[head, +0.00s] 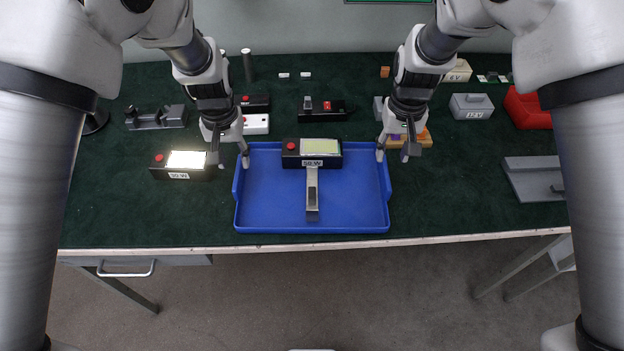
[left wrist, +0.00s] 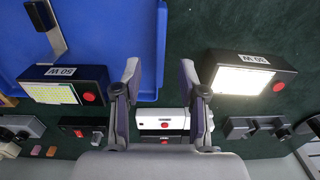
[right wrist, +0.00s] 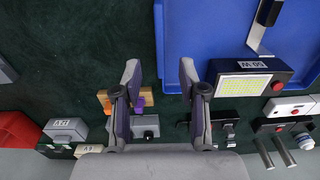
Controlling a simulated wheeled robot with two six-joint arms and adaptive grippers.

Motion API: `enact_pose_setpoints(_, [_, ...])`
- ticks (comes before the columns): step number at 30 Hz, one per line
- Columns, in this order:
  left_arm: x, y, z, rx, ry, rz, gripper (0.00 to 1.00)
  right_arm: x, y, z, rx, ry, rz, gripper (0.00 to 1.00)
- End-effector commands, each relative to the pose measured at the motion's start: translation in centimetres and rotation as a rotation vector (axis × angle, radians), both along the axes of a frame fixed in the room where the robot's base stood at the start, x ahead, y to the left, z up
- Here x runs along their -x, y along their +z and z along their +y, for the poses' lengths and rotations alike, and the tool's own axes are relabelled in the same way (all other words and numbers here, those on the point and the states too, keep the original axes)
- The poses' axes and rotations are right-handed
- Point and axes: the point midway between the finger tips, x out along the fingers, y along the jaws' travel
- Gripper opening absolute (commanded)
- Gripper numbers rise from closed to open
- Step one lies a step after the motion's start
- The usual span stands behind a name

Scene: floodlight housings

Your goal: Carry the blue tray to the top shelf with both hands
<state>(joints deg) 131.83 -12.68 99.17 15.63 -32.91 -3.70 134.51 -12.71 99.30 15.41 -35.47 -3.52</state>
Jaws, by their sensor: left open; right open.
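The blue tray (head: 270,205) lies flat on the green table near its front edge. A floodlight housing labelled 50 W (head: 312,153), with a red button, a pale panel and a grey handle, stands in it. My left gripper (head: 230,160) is open and empty above the tray's back left corner; in the left wrist view the tray's edge (left wrist: 161,50) shows by one finger. My right gripper (head: 393,155) is open and empty at the back right corner; in the right wrist view the tray's rim (right wrist: 160,45) runs between the fingers. The top shelf is not in view.
A lit 30 W housing (head: 183,165) stands just left of the tray. A wooden block with purple parts (head: 420,138) is close behind my right gripper. A white box (head: 256,124) and dark units stand behind the tray. A grey plate (head: 533,178) lies at the right.

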Motion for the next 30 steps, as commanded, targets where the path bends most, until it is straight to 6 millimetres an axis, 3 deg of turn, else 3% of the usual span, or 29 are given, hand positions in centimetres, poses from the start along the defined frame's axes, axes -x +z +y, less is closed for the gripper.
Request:
enact_pose_setpoints(5, [0.1, -1.0, 0.0, 0.0, 0.0, 0.003, 0.42, 0.0, -1.0, 0.0, 0.0, 0.0, 0.003, 0.42])
enact_pose_setpoints(18, [0.0, -7.4, 0.0, 0.0, 0.0, 0.002, 0.42, 0.0, -7.4, 0.0, 0.0, 0.0, 0.002, 0.42])
enact_pose_setpoints(28, [0.0, -7.9, 0.0, 0.0, 0.0, 0.001, 0.42, 0.0, -7.8, 0.0, 0.0, 0.0, 0.0, 0.42])
enact_pose_setpoints(29, [0.0, -7.9, 0.0, 0.0, 0.0, 0.001, 0.35, 0.0, -7.8, 0.0, 0.0, 0.0, 0.0, 0.35])
enact_pose_setpoints(30, [0.0, -7.9, 0.0, 0.0, 0.0, 0.001, 0.2, 0.0, -7.8, 0.0, 0.0, 0.0, 0.0, 0.2])
